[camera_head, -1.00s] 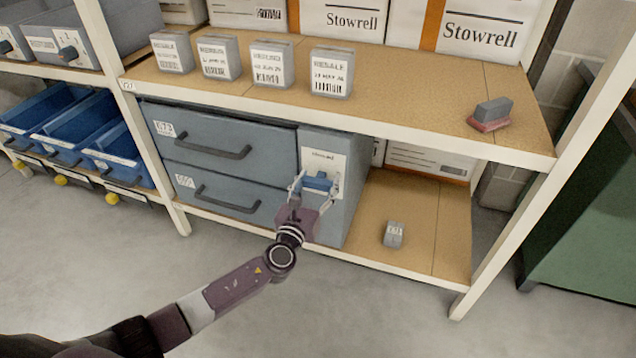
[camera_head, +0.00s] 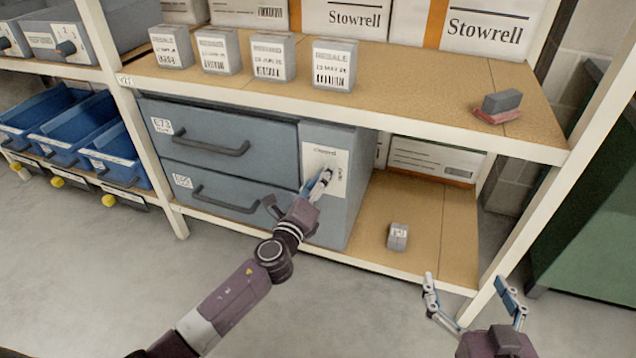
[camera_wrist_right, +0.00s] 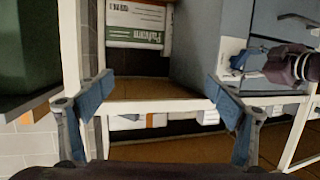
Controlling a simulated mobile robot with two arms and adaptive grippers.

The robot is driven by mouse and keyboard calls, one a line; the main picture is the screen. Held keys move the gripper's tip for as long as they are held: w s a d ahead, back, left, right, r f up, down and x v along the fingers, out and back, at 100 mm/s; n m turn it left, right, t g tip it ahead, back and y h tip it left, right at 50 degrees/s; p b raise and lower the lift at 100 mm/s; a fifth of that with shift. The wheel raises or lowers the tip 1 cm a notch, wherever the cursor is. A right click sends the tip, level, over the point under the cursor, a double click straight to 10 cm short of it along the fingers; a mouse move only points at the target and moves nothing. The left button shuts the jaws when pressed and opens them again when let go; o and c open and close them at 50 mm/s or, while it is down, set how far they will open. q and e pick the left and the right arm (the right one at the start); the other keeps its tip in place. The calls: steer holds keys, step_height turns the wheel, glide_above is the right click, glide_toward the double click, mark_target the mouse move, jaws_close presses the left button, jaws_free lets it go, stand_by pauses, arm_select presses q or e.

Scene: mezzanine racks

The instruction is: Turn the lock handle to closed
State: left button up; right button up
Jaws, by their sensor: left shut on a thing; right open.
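The lock's pale label plate (camera_head: 318,157) is on the front of the blue-grey cabinet (camera_head: 345,215), right of two drawers. My left gripper (camera_head: 321,183) is at the plate and shut on the lock handle, mostly hidden behind the fingers in the head view. In the right wrist view the blue handle (camera_wrist_right: 239,60) shows at the plate, beside my left gripper (camera_wrist_right: 262,66). The handle's exact angle is hard to tell. My right gripper (camera_head: 467,290) is open and empty in front of the shelf's lower right corner; its spread fingers (camera_wrist_right: 160,96) frame the right wrist view.
A small grey box (camera_head: 397,237) lies on the lower shelf (camera_head: 432,225) right of the cabinet. A rack post (camera_head: 555,205) stands near my right gripper. Several labelled boxes and a dark block (camera_head: 502,101) sit on the upper shelf. The floor in front is clear.

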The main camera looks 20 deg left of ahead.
arm_select(q)
steer(key=n, duration=0.3)
steer(key=shift+f+n+b, duration=0.15)
steer(key=shift+n+b, duration=0.2)
steer(key=shift+n, duration=0.75)
steer(key=shift+f+n, duration=0.1)
steer(key=shift+n, duration=0.9)
arm_select(e)
step_height(320, 180, up, 6)
steer(key=w+a+t+y, duration=0.1)
steer(key=t, duration=0.2)
steer(key=shift+r, duration=0.1)
arm_select(q)
steer(key=o, duration=1.2)
steer(key=shift+c, duration=0.2)
arm_select(e)
steer(key=shift+w, duration=0.1)
